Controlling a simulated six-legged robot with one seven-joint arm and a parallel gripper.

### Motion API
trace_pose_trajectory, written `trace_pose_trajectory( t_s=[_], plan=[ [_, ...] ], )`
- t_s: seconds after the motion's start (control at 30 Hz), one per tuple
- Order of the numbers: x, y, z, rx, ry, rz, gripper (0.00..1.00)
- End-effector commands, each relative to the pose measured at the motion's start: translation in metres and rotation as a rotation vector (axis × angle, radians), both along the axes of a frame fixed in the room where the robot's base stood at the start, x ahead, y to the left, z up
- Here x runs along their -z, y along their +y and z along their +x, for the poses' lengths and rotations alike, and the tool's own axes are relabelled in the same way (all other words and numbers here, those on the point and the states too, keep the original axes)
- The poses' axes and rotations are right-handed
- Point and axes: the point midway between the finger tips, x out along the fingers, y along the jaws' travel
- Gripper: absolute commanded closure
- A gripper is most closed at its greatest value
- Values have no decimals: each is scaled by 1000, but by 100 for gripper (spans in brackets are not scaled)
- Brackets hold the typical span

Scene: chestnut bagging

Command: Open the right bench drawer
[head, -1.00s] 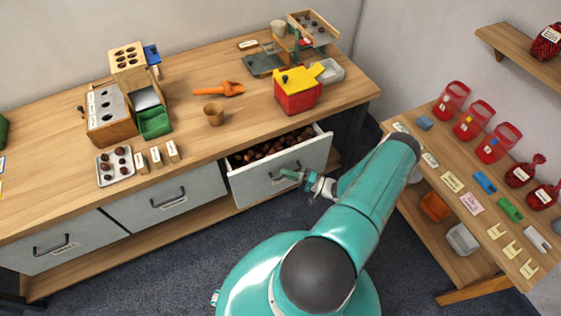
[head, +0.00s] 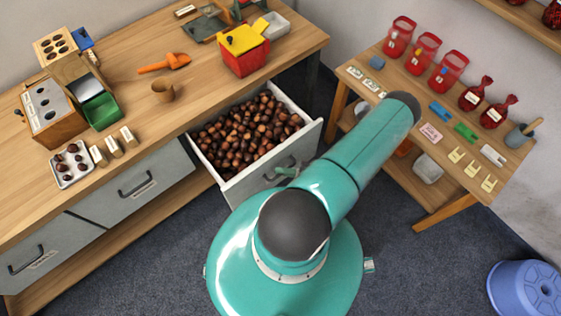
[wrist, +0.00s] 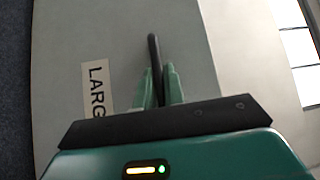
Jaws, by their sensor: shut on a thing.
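The right bench drawer (head: 232,184) is pulled well out from the bench and is full of brown chestnuts (head: 245,132). My gripper (head: 285,172) is at the drawer's front, partly hidden by my arm in the head view. In the wrist view my gripper (wrist: 160,88) is shut on the dark drawer handle (wrist: 154,55), with one green finger on each side of it. A label (wrist: 97,88) reading "LARG", partly hidden, is on the grey drawer front (wrist: 75,40) beside the handle.
Two closed drawers (head: 155,185) are to the left. The bench top (head: 205,85) holds a red and yellow box (head: 243,50), an orange scoop (head: 165,63) and a wooden cup (head: 163,91). A shelf table (head: 400,85) with red bags stands at right. A blue stool (head: 525,290) is on the floor.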

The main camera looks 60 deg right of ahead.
Motion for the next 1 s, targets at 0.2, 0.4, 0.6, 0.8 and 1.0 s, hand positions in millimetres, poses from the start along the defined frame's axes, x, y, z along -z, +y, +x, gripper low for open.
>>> trace_pose_trajectory(
  t_s=[0.2,0.4,0.6,0.8,1.0],
  plan=[
    [-1,-1,0,0,-2,0,85],
    [0,-1,0,0,-1,0,68],
    [0,-1,-1,0,0,0,68],
    [3,-11,-18,2,1,-1,68],
    [9,-32,-55,4,2,-3,68]
  ],
)
